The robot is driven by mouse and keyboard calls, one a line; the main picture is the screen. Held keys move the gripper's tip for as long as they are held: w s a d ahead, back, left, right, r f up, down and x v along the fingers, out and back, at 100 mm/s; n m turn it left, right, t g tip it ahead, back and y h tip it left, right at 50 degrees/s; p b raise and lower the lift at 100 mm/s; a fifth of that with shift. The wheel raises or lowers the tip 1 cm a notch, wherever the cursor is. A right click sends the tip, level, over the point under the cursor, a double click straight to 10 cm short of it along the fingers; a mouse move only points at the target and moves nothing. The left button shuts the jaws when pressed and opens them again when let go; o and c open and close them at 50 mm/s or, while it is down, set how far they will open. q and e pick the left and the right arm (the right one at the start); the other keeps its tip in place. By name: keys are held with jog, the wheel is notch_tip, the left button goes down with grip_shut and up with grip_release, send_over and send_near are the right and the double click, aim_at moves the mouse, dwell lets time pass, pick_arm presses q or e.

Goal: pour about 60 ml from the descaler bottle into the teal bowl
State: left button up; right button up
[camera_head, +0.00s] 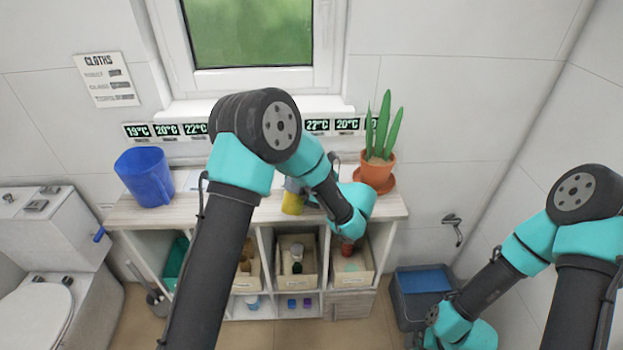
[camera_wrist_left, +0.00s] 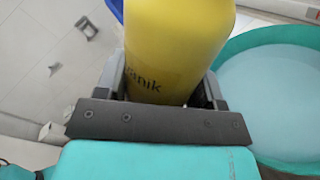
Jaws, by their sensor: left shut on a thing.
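The yellow descaler bottle (camera_head: 292,203) is held above the cart top in the head view, partly hidden by my left arm. My left gripper (camera_head: 295,187) is shut on it. In the left wrist view the bottle (camera_wrist_left: 172,45) sits between the fingers, with dark lettering on its side; its mouth is out of the picture. The teal bowl (camera_wrist_left: 285,45) is right of the bottle in that view, with a pale blue inside; I cannot tell whether that is liquid. My left arm hides the bowl in the head view. My right arm enters at the lower right, its gripper out of view.
A blue bucket (camera_head: 145,177) stands at the cart's left end and a potted plant (camera_head: 376,172) at its right. Bins with small items fill the shelves below. A dark bin (camera_head: 422,290) stands right of the cart.

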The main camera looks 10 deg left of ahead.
pick_arm(q)
jog(key=m, duration=0.1)
jog(key=s+f+m, duration=0.1)
jog(key=m, duration=0.1)
jog(key=shift+s+a, duration=0.1)
jog(key=shift+s+r+m, duration=0.3)
jog(key=shift+s+m, duration=0.05)
jog(key=shift+m, duration=0.45)
jog(key=shift+s+f+m+g, duration=0.15)
jog(key=shift+f+m+g, duration=0.25)
jog(key=shift+m, duration=0.5)
jog(key=shift+w+r+m, duration=0.2)
jog(key=shift+w+m, duration=0.05)
jog(key=shift+m, duration=0.05)
jog(key=shift+w+r+m, duration=0.4)
jog(key=shift+r+m, duration=0.05)
jog(key=shift+m, duration=0.05)
jog(key=shift+m, duration=0.3)
dwell(1.6)
